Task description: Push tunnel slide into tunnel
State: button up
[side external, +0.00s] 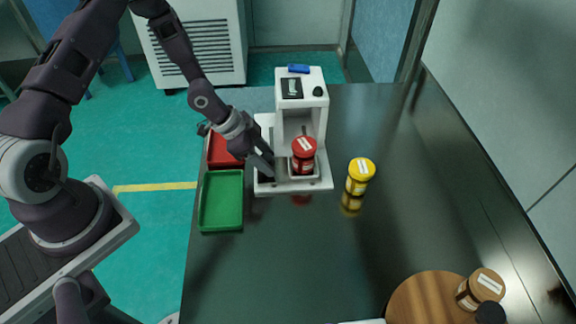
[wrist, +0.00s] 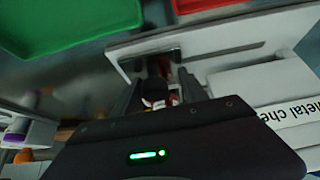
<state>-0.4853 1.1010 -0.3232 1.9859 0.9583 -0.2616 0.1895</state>
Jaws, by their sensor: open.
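The white machine (side external: 318,110) stands at the back of the dark table, with a tunnel-like recess (side external: 292,125) in its front. A jar with a red lid (side external: 304,147) stands upright at the recess on a light grey holder (side external: 292,185), which I take for the tunnel slide. My gripper (side external: 267,168) is low over the left part of the machine's white base (side external: 309,187), left of the jar. In the wrist view my gripper (wrist: 158,88) is open, its fingers by a dark slot in a white plate (wrist: 225,38). Whether they touch the slide is hidden.
A green tray (side external: 222,228) and a red tray (side external: 221,155) lie left of the machine. A yellow-lidded jar (side external: 360,176) stands to its right. A round wooden board (side external: 420,300) with a brown-lidded jar (side external: 482,287) is at front right. The table's middle is clear.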

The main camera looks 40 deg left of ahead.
jog(key=shift+w+a, duration=4.6)
jog(key=o, duration=1.1)
jog(key=v, duration=0.9)
jog(key=shift+s+d+r, duration=0.1)
jog(key=shift+r, duration=0.05)
